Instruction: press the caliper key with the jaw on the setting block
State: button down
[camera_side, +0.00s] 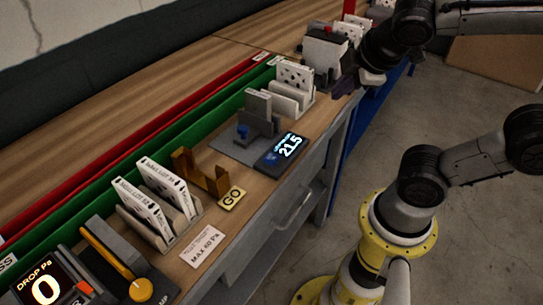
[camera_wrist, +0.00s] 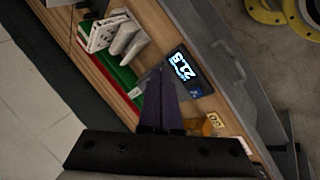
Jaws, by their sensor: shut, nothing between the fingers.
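The caliper (camera_side: 258,131) stands mid-bench on a grey plate, with upright grey blocks and a small blue key (camera_side: 243,131). I cannot tell which block is the setting block or whether the jaw touches it. Its dark display (camera_side: 283,150) reads 21.5 and also shows in the wrist view (camera_wrist: 184,69). My gripper (camera_side: 346,86) is above the bench's front edge, right of the caliper and apart from it. In the wrist view my gripper (camera_wrist: 161,72) shows dark purple fingers shut and empty, hiding part of the caliper; the blue key is not clear there.
White filters in a grey holder (camera_side: 293,90) stand right of the caliper. A brown cradle (camera_side: 201,173), a yellow GO plate (camera_side: 231,198) and more filters (camera_side: 150,203) stand left. A drop gauge (camera_side: 43,285) reads 0. Green (camera_side: 150,151) and red channels run behind.

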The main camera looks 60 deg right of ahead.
jog(key=w+a+n+t+h, duration=0.1)
jog(key=w+a+n+t, duration=0.15)
jog(key=w+n, duration=0.55)
jog(key=n, duration=0.6)
send_over(273, 161)
notch_tip(273, 161, down, 4)
jog(key=shift+r+y, duration=0.2)
jog(key=shift+y, duration=0.2)
jog(key=shift+f, duration=4.4)
jog(key=shift+f, duration=0.15)
jog(key=shift+f, duration=0.3)
